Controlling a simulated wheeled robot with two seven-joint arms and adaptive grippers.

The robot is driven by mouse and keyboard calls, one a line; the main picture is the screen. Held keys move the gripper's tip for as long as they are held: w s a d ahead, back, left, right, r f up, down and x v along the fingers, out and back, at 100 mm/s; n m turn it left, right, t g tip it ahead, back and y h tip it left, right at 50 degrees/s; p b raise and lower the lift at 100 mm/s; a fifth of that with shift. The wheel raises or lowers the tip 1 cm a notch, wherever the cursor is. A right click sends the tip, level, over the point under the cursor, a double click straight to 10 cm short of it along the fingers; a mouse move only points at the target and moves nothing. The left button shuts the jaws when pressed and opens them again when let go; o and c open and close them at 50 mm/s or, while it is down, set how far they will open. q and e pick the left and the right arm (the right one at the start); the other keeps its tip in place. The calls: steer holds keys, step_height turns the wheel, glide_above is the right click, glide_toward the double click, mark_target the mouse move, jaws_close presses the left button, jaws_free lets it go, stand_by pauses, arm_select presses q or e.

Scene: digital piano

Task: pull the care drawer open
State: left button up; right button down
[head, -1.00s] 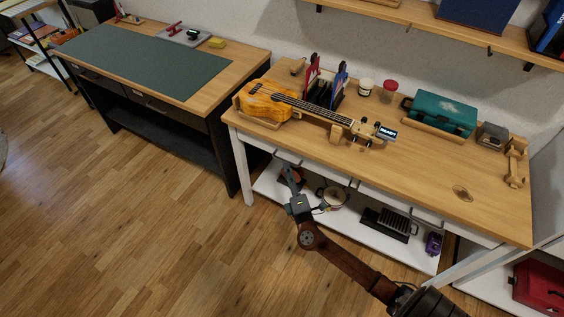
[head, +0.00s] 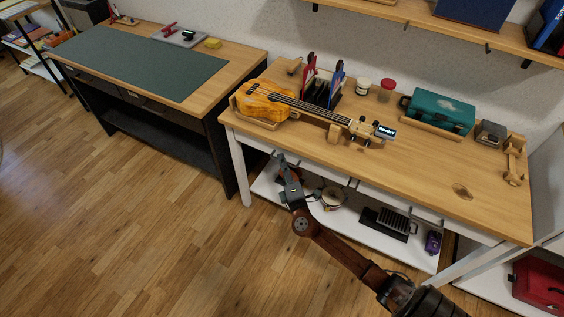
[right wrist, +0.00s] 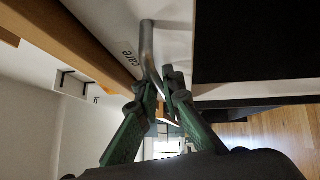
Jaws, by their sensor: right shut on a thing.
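The care drawer (right wrist: 175,38) shows in the right wrist view as a pale front with the word "care" on it. Its handle is a grey metal bar (right wrist: 147,42) that runs down between my fingers. My right gripper (right wrist: 161,88) is shut on this handle. In the head view my right gripper (head: 281,162) is under the front edge of the wooden workbench (head: 410,172), at its left part. My gripper and the bench top hide most of the drawer there, and I cannot tell how far it stands out. My left gripper is not in view.
A second drawer handle (right wrist: 75,84) shows in the right wrist view. On the bench are a ukulele (head: 268,100) in a wooden cradle and a teal case (head: 438,112). A lower shelf (head: 395,248) holds several items. The floor (head: 130,225) in front is clear.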

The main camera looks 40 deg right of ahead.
steer(key=shift+a, duration=0.1)
stand_by(0.5)
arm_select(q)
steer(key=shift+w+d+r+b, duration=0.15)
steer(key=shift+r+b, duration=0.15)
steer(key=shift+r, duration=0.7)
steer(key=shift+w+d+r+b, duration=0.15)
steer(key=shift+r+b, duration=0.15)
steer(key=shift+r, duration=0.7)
arm_select(e)
steer(key=s+a, duration=0.4)
steer(key=a, duration=0.7)
steer(key=s+a, duration=0.5)
steer(key=a, duration=0.6)
steer(key=shift+s+a, duration=0.25)
steer(key=shift+a, duration=0.1)
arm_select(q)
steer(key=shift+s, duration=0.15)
arm_select(e)
steer(key=shift+f, duration=0.1)
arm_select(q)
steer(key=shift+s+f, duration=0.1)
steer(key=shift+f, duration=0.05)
arm_select(e)
steer(key=c, duration=2.3)
jaws_free()
steer(key=shift+c, duration=0.2)
